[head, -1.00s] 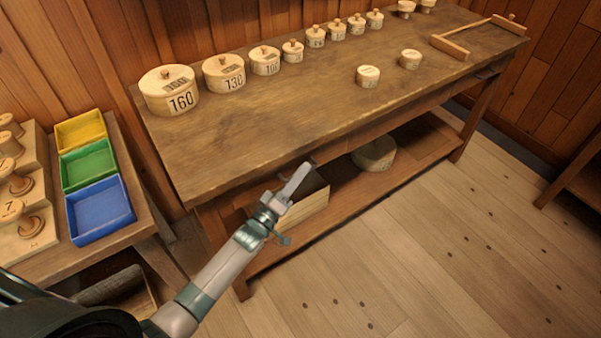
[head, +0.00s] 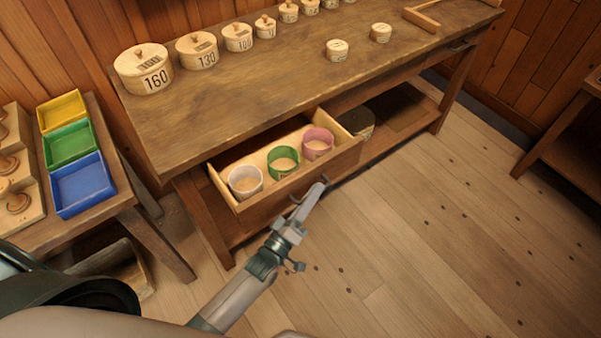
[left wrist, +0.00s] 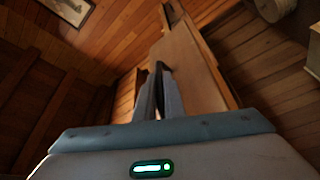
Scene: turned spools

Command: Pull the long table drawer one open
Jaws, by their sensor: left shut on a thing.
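The long table (head: 215,105) stands against the wooden wall in the head view. Its drawer (head: 318,172) is pulled out at the left part of the front. Inside it stand a white cup (head: 245,181), a green cup (head: 283,161) and a pink cup (head: 317,143). My left gripper (head: 312,198) is at the drawer front, shut on the drawer handle (head: 295,197). In the left wrist view the fingers (left wrist: 160,92) are close together against the wooden drawer front (left wrist: 192,75); the fingers partly hide the handle. My right gripper is not in view.
Numbered round lidded boxes (head: 143,70) line the table's back edge. A side table at left holds yellow, green and blue trays (head: 83,185). A lower shelf (head: 400,118) runs under the long table. The floor (head: 430,240) at right is clear.

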